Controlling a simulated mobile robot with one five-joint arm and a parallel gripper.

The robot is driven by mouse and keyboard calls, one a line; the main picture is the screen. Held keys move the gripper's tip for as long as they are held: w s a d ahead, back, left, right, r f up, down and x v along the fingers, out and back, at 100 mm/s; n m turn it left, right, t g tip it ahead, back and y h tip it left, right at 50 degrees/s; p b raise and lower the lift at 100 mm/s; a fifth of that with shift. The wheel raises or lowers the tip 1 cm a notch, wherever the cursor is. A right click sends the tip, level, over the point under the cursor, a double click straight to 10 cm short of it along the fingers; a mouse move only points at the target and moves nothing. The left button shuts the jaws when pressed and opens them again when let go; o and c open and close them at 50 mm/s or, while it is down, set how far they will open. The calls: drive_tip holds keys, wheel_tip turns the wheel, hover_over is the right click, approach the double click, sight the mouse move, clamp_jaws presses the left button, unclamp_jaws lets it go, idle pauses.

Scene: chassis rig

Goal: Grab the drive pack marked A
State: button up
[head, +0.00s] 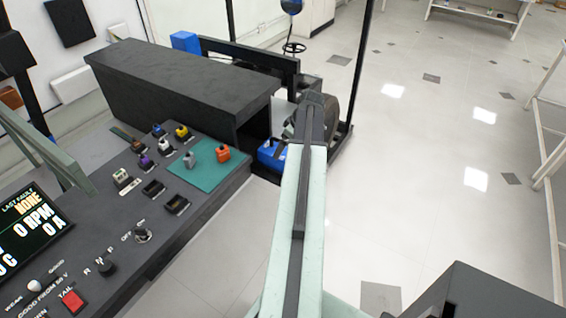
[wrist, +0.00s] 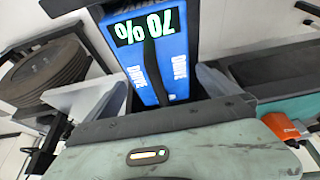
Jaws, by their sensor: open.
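My gripper (wrist: 158,88) is open, with one pale finger at each side of the pack's near end. I cannot tell whether the fingers touch it. In the head view the blue pack (head: 271,154) sits low at the end of the dark bench, partly hidden by my arm.
A dark console (head: 115,215) with several small coloured parts, a green mat (head: 205,172) and a display (head: 30,232) lies left. An orange part (head: 223,153) is on the mat. Another blue box (head: 185,41) stands behind the bench. The floor at right is open.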

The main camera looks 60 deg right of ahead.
drive_tip(key=b+x, duration=0.5)
drive_tip(key=shift+s+d+f, duration=0.1)
drive_tip(key=shift+s+f, duration=0.1)
drive_tip(key=shift+r, duration=0.2)
drive_tip(key=c, duration=1.7)
drive_tip(key=shift+r+p, duration=0.1)
drive_tip(key=shift+p, duration=0.2)
wheel_tip(320, 180, up, 10)
drive_tip(key=p, duration=1)
